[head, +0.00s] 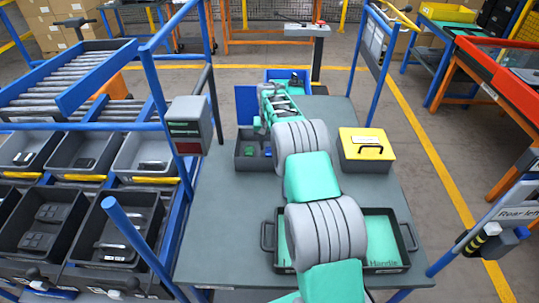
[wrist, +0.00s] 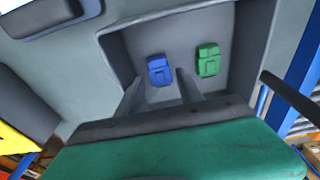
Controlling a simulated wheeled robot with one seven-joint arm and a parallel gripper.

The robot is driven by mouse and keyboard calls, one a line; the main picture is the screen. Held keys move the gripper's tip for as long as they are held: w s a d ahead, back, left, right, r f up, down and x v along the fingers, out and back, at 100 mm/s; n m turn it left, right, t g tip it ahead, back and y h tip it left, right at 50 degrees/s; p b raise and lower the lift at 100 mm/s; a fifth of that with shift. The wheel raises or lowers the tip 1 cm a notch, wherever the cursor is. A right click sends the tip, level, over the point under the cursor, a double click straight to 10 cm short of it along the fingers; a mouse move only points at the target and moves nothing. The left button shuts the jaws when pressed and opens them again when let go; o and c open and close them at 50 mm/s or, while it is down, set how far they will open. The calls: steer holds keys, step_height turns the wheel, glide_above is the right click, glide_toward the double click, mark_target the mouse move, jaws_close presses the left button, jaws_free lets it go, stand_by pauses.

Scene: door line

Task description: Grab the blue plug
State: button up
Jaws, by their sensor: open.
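The blue plug (wrist: 159,70) lies in a dark grey bin (head: 239,160) on the table, next to a green plug (wrist: 208,60). In the head view, the green plug (head: 249,152) shows on the left in the bin and a small part of the blue plug (head: 268,152) to its right, beside my arm. In the wrist view, my gripper (wrist: 158,88) is open and empty, pointing into the bin. Its fingers lie to the left and right of the blue plug in the picture, with the green plug outside the right finger. Whether a finger touches the plug cannot be told.
A yellow-lidded box (head: 367,146) with a black handle stands right of my arm. A black tray (head: 408,236) with a teal inside lies at the table's front right. A blue bin (head: 272,75) is at the far end. A grey device (head: 188,126) on a post stands left.

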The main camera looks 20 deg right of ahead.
steer(key=shift+w+f, duration=0.2)
steer(key=shift+f, duration=1)
steer(key=shift+r, duration=0.1)
jaws_close()
